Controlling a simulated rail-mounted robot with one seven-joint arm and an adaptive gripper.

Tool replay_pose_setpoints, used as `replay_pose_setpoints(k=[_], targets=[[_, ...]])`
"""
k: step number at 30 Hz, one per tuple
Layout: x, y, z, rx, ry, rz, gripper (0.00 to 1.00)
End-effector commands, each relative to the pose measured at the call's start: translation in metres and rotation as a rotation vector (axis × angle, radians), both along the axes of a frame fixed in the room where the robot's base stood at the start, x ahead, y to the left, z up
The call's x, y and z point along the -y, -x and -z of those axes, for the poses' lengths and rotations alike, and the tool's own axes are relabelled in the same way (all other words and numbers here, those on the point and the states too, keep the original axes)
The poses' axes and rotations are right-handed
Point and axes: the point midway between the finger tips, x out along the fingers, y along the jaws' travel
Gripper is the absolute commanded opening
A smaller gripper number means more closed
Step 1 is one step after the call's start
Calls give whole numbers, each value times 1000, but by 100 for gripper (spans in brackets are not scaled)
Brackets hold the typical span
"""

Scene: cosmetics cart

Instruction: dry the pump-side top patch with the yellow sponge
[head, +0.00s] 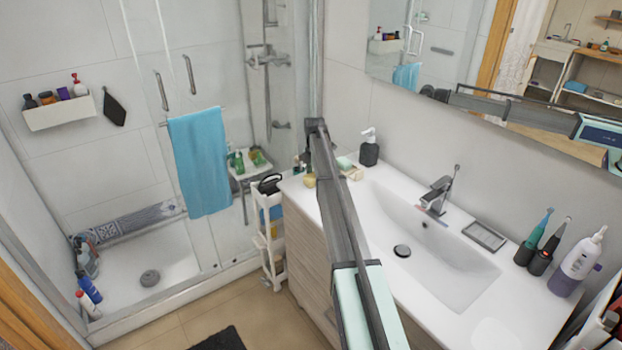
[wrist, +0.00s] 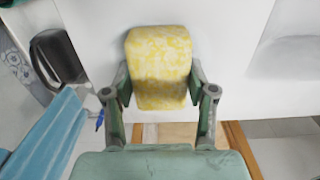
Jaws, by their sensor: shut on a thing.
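The yellow sponge (wrist: 158,62) is a rounded, mottled block in the wrist view. My gripper (wrist: 160,92) is shut on it, with one finger at each side of its lower part. A white surface lies behind the sponge; I cannot tell whether they touch. In the head view a small yellow piece (head: 310,181) shows beside my arm at the left end of the sink counter, and my arm hides much of that area. A black pump bottle (head: 369,148) stands upright at the counter's back left. I cannot make out a wet patch.
The white cart (head: 268,240) stands left of the vanity, with black items on top. The sink counter (head: 470,300) holds a green-topped block (head: 344,163), a tap (head: 437,195), a soap tray (head: 485,236) and a white pump bottle (head: 579,257). A blue towel (head: 200,165) hangs left.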

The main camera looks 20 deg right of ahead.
Motion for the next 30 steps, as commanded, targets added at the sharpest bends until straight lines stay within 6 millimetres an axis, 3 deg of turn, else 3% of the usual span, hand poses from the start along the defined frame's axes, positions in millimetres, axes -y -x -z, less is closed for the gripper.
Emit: replay_pose_setpoints(k=[7,13,30], targets=[[22,-6,0,-1,1,1,28],[29,-7,0,-1,0,0,28],[-9,3,1,0,0,-1,28]])
